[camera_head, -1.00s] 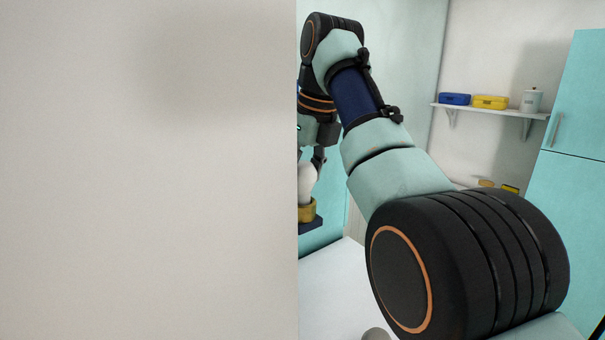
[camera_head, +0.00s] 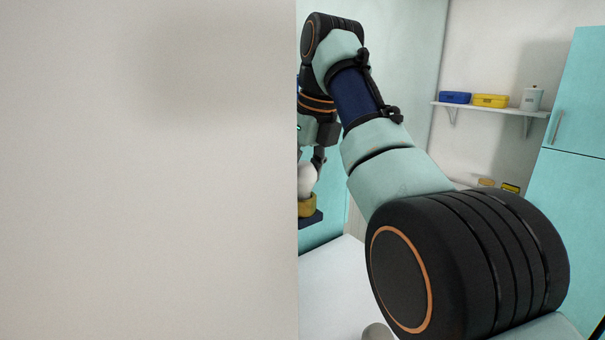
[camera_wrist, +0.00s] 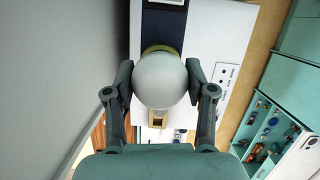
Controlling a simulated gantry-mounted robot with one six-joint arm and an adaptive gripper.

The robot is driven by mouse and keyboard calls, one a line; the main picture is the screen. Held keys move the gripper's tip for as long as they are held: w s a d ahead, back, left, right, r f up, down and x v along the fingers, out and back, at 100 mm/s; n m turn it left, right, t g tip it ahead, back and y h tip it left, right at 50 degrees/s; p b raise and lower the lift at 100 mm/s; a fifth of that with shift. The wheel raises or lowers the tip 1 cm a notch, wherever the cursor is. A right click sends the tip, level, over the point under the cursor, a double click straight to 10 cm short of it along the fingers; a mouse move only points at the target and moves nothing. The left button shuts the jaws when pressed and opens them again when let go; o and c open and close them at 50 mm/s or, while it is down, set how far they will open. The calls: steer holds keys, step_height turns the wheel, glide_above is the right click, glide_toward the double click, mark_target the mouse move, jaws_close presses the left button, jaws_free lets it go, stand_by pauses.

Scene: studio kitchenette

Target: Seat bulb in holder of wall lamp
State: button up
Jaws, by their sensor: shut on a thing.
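The white round bulb (camera_wrist: 161,82) fills the middle of the wrist view, between the two fingers of my gripper (camera_wrist: 160,84). My gripper is shut on it. In the head view the bulb (camera_head: 307,180) shows in part at the edge of the near wall, below my gripper (camera_head: 318,158). The brass-coloured holder (camera_head: 307,204) of the wall lamp is directly below the bulb, on a dark bracket (camera_head: 311,220). In the wrist view a yellowish rim of the holder (camera_wrist: 160,49) shows just behind the bulb. I cannot tell how deep the bulb sits in it.
A large pale wall (camera_head: 150,170) hides the left half of the head view. A white surface (camera_head: 345,285) lies below the lamp. A shelf (camera_head: 490,109) with blue and yellow boxes and a turquoise fridge (camera_head: 580,150) stand at the right. Open shelving (camera_wrist: 268,130) shows in the wrist view.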

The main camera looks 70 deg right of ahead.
steer(key=o, duration=1.5)
